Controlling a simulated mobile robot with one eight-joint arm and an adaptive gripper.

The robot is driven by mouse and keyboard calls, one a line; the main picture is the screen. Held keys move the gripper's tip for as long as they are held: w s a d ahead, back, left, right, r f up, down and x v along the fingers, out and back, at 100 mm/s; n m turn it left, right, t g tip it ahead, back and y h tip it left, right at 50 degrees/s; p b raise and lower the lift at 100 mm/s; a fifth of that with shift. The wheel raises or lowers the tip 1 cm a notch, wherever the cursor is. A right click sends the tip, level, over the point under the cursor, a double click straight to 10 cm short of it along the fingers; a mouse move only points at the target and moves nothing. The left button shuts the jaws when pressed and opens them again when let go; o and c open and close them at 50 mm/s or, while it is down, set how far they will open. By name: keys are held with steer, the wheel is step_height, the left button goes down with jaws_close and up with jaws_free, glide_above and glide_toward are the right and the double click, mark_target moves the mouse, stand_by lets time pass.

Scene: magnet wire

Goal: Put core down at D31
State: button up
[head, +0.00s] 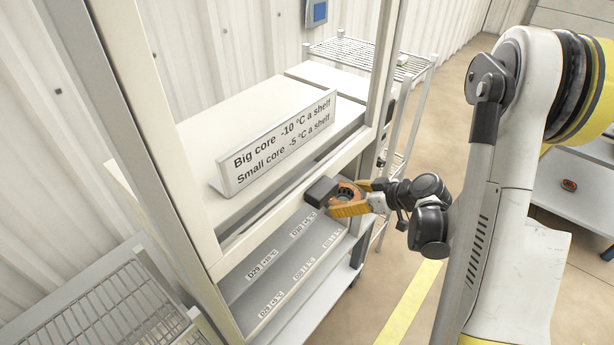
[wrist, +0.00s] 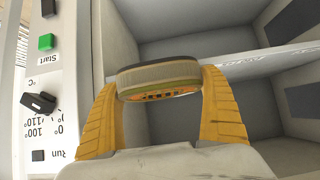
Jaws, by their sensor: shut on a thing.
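My gripper (head: 348,198) is at the front of the cabinet, its orange fingers closed around the core (head: 345,188). In the wrist view the core (wrist: 160,78) is a rounded grey-tan piece with orange on its lower side. It sits between both fingertips of my gripper (wrist: 158,88), in front of grey compartments. In the head view a dark block (head: 321,190) shows beside the core; I cannot tell what it belongs to. Shelf labels such as D29 (head: 261,264) run along the cabinet shelves. The D31 label cannot be read with certainty.
A sign (head: 277,143) about big and small cores stands on the cabinet top. The wrist view shows a control panel (wrist: 45,90) at left and a shelf edge (wrist: 265,62) behind the core. Wire racks (head: 95,300) flank the cabinet.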

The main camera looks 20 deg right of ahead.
steer(key=w+a, duration=0.1)
steer(key=w, duration=0.1)
steer(key=w+a, duration=0.3)
steer(key=w, duration=0.1)
steer(key=shift+w+a+p, duration=0.15)
steer(key=shift+a+p, duration=0.15)
steer(key=shift+p, duration=0.05)
steer(key=shift+w+a+b, duration=0.2)
steer(key=shift+w+a, duration=0.5)
steer(key=shift+w, duration=0.3)
steer(key=shift+w+a+b, duration=0.2)
steer(key=shift+w+a, duration=0.5)
steer(key=shift+w, duration=0.25)
steer(key=shift+w+f+b, duration=0.15)
steer(key=shift+f+b, duration=0.15)
steer(key=shift+f, duration=0.15)
steer(key=o, duration=1.2)
steer(key=shift+c, duration=0.2)
steer(key=shift+r, duration=0.2)
